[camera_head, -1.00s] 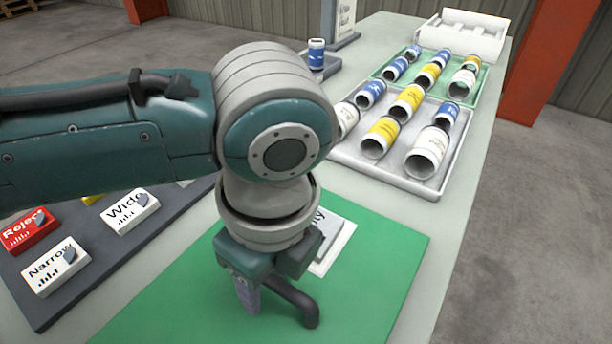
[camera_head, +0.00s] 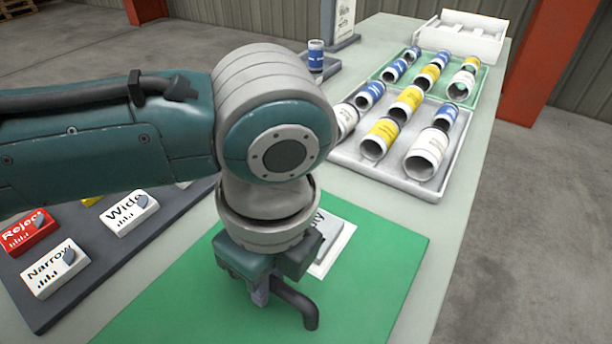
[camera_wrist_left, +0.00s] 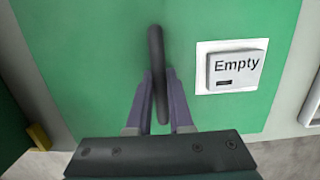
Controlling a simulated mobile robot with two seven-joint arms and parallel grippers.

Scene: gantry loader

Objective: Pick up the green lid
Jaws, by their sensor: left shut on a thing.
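The green lid (camera_head: 375,265) is a large flat green panel in the lower middle of the head view. It fills much of the left wrist view (camera_wrist_left: 90,60). A dark bar handle (camera_head: 297,302) stands up from it and shows edge-on in the left wrist view (camera_wrist_left: 156,45). My left gripper (camera_wrist_left: 155,82) is shut on this handle, with one purple finger on each side. In the head view the left gripper (camera_head: 262,293) is partly hidden by my own wrist. The lid looks flat and level. My right gripper is not in view.
A white label plate marked Empty (camera_wrist_left: 234,68) is on the lid beside the handle. A dark board (camera_head: 95,262) with Reject, Narrow and Wide blocks lies left. A grey tray (camera_head: 440,192) and a green tray (camera_head: 486,82) of cans stand behind, right. A white rack (camera_head: 460,40) is farther back.

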